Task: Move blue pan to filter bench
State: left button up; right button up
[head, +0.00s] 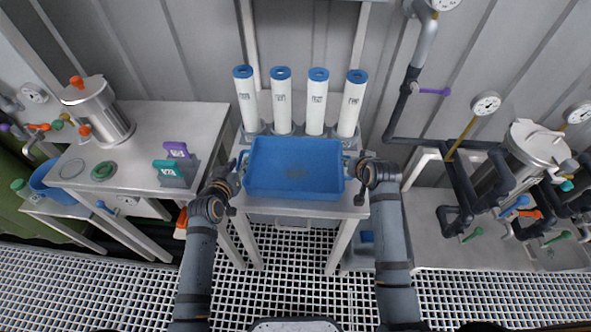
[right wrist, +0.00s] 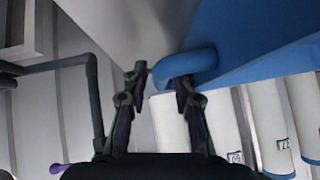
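The blue pan (head: 296,168) is a shallow rectangular tray, level and empty, at the filter bench (head: 290,207) in the middle of the head view. I cannot tell whether its bottom touches the top. My left gripper (head: 241,160) is at the pan's left end; its fingers are too small and dark to read. My right gripper (head: 356,168) is at the right end. In the right wrist view, the right gripper's fingers (right wrist: 160,82) are drawn in on both sides of the pan's rounded blue handle (right wrist: 200,62), with one finger inside the loop.
White filter tubes (head: 318,105) with blue caps stand behind the pan. A side bench (head: 150,125) at left holds a steel vessel (head: 98,108) and purple and teal tagged blocks. Pipes and gauges (head: 486,103) crowd the right. The grated floor (head: 300,255) in front is open.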

jog(key=shift+a, duration=0.1)
pick_arm(q)
jog(key=v, duration=0.8)
jog(key=shift+s, duration=0.1)
pick_arm(e)
jog(key=v, duration=1.2)
